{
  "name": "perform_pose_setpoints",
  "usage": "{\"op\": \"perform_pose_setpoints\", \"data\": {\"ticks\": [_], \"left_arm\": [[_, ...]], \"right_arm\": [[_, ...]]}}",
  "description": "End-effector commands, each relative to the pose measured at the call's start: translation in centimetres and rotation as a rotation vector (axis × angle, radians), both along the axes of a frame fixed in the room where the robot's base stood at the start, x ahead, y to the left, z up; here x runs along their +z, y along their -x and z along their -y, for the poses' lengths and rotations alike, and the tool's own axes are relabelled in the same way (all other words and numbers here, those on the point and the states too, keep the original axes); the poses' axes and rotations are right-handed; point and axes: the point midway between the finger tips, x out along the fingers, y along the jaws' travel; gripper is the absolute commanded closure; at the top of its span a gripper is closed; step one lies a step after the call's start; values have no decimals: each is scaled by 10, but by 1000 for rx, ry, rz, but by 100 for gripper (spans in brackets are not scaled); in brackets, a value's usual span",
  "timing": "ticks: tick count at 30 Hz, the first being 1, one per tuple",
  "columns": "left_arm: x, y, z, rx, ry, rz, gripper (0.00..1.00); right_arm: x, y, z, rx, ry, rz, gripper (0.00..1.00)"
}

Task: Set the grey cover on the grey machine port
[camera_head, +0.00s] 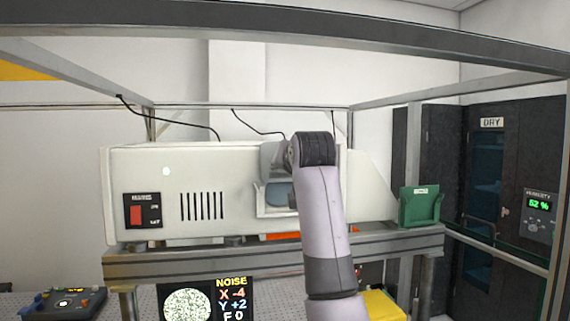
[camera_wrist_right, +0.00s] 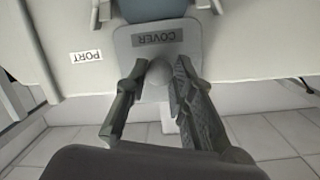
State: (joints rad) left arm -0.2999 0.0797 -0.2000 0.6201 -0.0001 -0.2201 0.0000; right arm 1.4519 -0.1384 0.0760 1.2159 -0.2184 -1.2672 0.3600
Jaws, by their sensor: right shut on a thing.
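The grey cover (camera_wrist_right: 127,52), a flat plate marked COVER with a round knob, is in the right wrist view. My right gripper (camera_wrist_right: 158,78) is shut on the knob, one finger on each side. In the head view the cover (camera_head: 271,158) shows left of my wrist, at the upper part of the port. The grey machine port (camera_head: 262,208) is a framed opening with a blue-grey inside on the machine's front. In the wrist view the port's blue-grey inside (camera_wrist_right: 150,9) shows past the cover's edge. I cannot tell whether cover and port touch. My left gripper is out of view.
The pale machine (camera_head: 165,175) has a red switch and vents, and stands on a metal bench (camera_head: 180,262). A green holder (camera_head: 420,206) is at its right end. Metal frame bars surround it. A screen (camera_head: 207,300) and a control box (camera_head: 65,302) are below.

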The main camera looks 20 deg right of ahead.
Motion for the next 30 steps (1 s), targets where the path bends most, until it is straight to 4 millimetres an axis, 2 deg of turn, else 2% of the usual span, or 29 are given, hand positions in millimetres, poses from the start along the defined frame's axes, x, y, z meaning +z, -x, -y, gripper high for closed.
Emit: {"op": "perform_pose_setpoints", "data": {"ticks": [30], "left_arm": [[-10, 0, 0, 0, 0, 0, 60]], "right_arm": [[-15, -1, -1, 1, 0, 1, 100]]}}
